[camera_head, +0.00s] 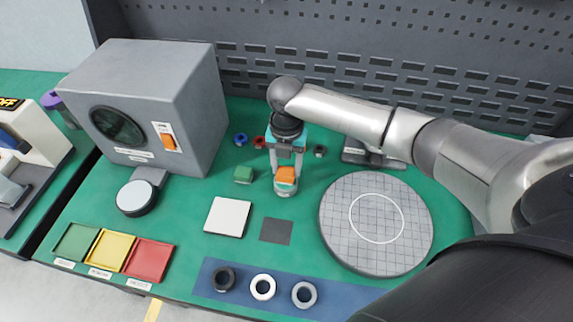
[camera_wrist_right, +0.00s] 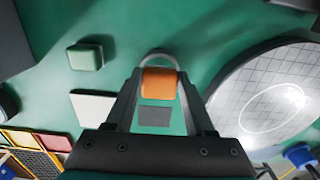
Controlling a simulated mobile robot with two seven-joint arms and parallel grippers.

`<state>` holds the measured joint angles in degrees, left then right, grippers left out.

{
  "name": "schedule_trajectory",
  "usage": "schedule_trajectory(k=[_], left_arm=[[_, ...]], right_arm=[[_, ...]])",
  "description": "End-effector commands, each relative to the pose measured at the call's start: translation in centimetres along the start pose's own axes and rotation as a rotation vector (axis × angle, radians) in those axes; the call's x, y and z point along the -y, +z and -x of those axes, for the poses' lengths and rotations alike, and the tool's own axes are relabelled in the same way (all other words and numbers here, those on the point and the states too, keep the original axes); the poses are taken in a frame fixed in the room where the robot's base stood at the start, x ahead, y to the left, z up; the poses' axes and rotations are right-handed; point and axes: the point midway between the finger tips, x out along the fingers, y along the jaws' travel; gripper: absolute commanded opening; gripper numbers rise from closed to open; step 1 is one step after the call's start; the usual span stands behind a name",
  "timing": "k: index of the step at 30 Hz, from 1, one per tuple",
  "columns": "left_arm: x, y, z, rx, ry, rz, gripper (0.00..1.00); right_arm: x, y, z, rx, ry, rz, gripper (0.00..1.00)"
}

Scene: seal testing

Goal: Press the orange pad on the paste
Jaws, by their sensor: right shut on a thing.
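My right gripper (camera_head: 286,168) points down and is shut on an orange pad (camera_head: 287,175), which shows between the two fingers in the right wrist view (camera_wrist_right: 159,84). Just beneath the pad is a pale round piece (camera_head: 284,192), whose grey rim (camera_wrist_right: 157,54) shows behind the pad in the right wrist view. I cannot tell whether the pad touches it. A flat dark grey square (camera_head: 276,231) lies in front of the gripper, beside a white square plate (camera_head: 228,217). I cannot clearly make out the paste. My left gripper is not in view.
A green block (camera_head: 243,174) stands left of the gripper. A large round gridded plate (camera_head: 410,240) is at right. A grey box machine (camera_head: 190,85) stands back left. Coloured trays (camera_head: 148,260) and several rings on a blue mat (camera_head: 340,295) lie in front.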

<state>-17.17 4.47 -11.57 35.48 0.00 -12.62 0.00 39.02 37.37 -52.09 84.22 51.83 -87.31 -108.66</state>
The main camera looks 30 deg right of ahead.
Motion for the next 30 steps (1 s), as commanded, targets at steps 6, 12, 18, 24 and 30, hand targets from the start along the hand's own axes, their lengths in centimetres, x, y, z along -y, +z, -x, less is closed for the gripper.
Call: schedule_trajectory(k=[6,12,18,24,30], left_arm=[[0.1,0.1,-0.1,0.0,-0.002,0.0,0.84],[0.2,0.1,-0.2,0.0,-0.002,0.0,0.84],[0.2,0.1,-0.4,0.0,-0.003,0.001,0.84],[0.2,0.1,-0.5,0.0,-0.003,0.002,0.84],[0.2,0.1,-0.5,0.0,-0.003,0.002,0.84]], right_arm=[[0.0,0.0,-0.3,0.0,0.0,0.0,0.09],[0.0,0.0,-0.5,-0.001,0.0,0.0,0.09],[0.0,0.0,-0.8,-0.001,0.0,0.0,0.09],[0.0,0.0,-1.0,-0.001,0.0,0.0,0.09],[0.0,0.0,-1.0,-0.001,0.0,0.0,0.09]])
